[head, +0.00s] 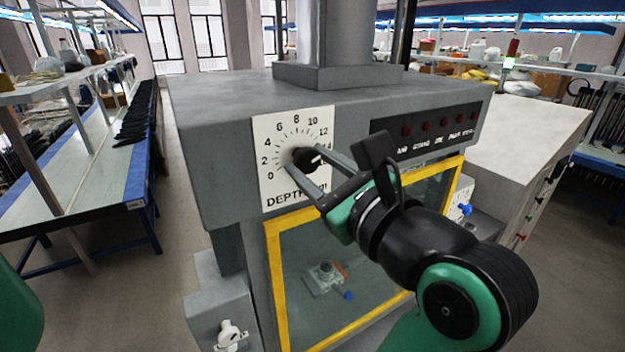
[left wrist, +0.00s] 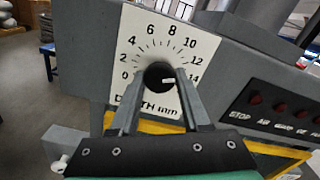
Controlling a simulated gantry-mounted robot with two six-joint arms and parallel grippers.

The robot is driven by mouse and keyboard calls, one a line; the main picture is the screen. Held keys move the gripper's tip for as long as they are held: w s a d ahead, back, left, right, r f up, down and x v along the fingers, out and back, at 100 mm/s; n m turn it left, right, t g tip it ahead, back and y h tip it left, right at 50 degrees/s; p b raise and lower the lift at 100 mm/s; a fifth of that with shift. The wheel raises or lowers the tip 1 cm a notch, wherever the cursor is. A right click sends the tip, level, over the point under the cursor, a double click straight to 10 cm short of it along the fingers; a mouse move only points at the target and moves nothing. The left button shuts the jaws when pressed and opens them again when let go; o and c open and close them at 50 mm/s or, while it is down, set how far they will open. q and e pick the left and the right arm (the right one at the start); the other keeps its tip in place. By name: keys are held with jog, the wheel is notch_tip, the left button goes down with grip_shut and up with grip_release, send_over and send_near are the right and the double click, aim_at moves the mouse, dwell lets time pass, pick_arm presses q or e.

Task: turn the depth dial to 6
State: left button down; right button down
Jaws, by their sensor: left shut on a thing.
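The depth dial is a white plate (head: 270,130) with numbers from 0 to 14 on the grey machine's front. Its round black knob (head: 303,157) also shows in the left wrist view (left wrist: 157,76). A short white mark on the knob lies on its right side, toward the 14 end of the scale. My left gripper (head: 308,160) is shut on the knob, one finger on each side; the fingers also show in the left wrist view (left wrist: 158,84). The 14 is partly hidden in the head view. My right gripper is not in view.
A black panel (head: 425,130) with several red buttons sits right of the dial. Below is a yellow-framed window (head: 274,262) with a small fixture (head: 324,278) behind it. A grey column (head: 337,35) rises from the machine's top. Long workbenches (head: 80,170) stand at left.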

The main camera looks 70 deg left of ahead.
pick_arm(q)
jog(key=n+b, duration=0.2)
jog(key=n, duration=0.1)
jog(key=shift+f+n, duration=0.15)
jog(key=shift+n, duration=0.25)
jog(key=n+b, duration=0.1)
jog(key=n, duration=0.3)
jog(key=shift+n+b, duration=0.3)
jog(key=shift+b, duration=0.1)
jog(key=n+b, duration=0.1)
jog(key=n, duration=0.4)
jog(key=shift+r, duration=0.2)
jog(key=n, duration=0.5)
jog(key=shift+n+b, duration=0.35)
jog(key=shift+n, duration=0.05)
jog(key=shift+w, duration=0.1)
jog(key=shift+c, duration=1.8)
grip_release()
jog(key=shift+r, duration=0.1)
